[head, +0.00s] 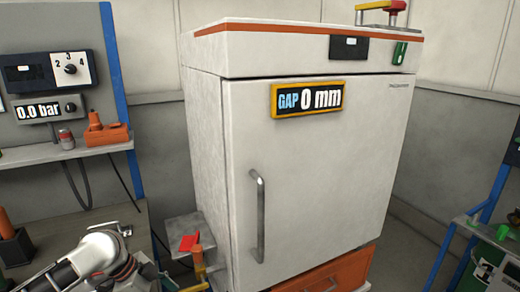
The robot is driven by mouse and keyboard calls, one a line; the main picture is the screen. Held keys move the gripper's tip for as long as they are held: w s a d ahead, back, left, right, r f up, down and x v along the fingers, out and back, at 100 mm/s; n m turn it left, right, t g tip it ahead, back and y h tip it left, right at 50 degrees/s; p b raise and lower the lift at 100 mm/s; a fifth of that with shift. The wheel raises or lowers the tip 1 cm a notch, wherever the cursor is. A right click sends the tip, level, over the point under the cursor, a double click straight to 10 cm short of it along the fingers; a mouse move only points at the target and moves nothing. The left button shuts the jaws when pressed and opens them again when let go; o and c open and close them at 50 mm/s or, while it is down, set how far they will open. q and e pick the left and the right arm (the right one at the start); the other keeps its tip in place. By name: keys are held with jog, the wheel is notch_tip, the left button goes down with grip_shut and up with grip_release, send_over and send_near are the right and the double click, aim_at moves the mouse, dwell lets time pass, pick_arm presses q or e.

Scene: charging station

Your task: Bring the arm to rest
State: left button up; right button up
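A white and grey arm link with dark rings (98,255), my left arm, comes in at the lower left of the head view. Its gripper does not show. My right arm and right gripper are not in view. The arm is in front of the bench on the left, apart from the cabinet in the picture. Nothing held can be seen.
A large white cabinet (310,170) with a shut door, a handle (258,215) and a "GAP 0 mm" sign (306,98) fills the middle. An orange drawer (325,272) is below. A red-topped lever (192,245) stands at its left. Benches flank both sides.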

pick_arm(q)
jog(key=s+d+f+n+t+h, duration=0.1)
jog(key=s+d+f+n+t, duration=0.5)
jog(key=d+f, duration=0.5)
jog(key=s+a+f+n+t+y, duration=0.1)
jog(key=s+a+f+n, duration=0.1)
jog(key=s, duration=0.5)
jog(key=s+a+f+n+t+y, duration=0.2)
jog(key=s+a+n, duration=0.1)
jog(key=s+a, duration=0.2)
jog(key=shift+s+t+y, duration=0.3)
jog(key=shift+s, duration=0.7)
